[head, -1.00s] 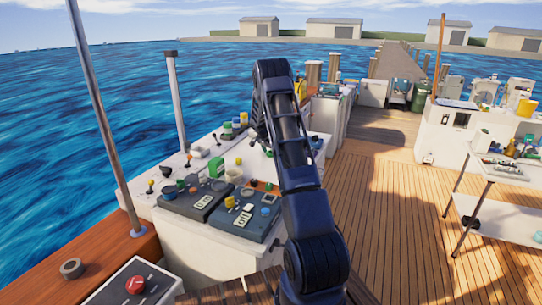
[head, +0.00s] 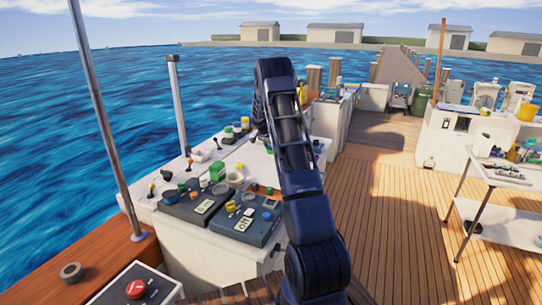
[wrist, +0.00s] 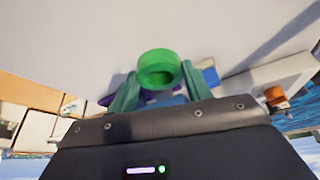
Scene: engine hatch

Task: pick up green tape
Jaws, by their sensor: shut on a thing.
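The green tape (wrist: 158,68) is a thick green ring in the wrist view. It sits between the two green fingers of my gripper (wrist: 157,82), which is shut on it. The ring faces the camera with its hole showing dark. A pale surface fills the view behind it; I cannot tell whether the tape touches that surface. In the head view my dark arm reaches over the white counter (head: 185,228), and its own links hide the gripper and the tape.
Dark control panels (head: 246,222) with knobs stand on the counter. A green block (head: 217,171) and several small rolls lie behind them. In the wrist view a blue object (wrist: 210,76) is close right of the tape and an orange-brown item (wrist: 276,96) further right.

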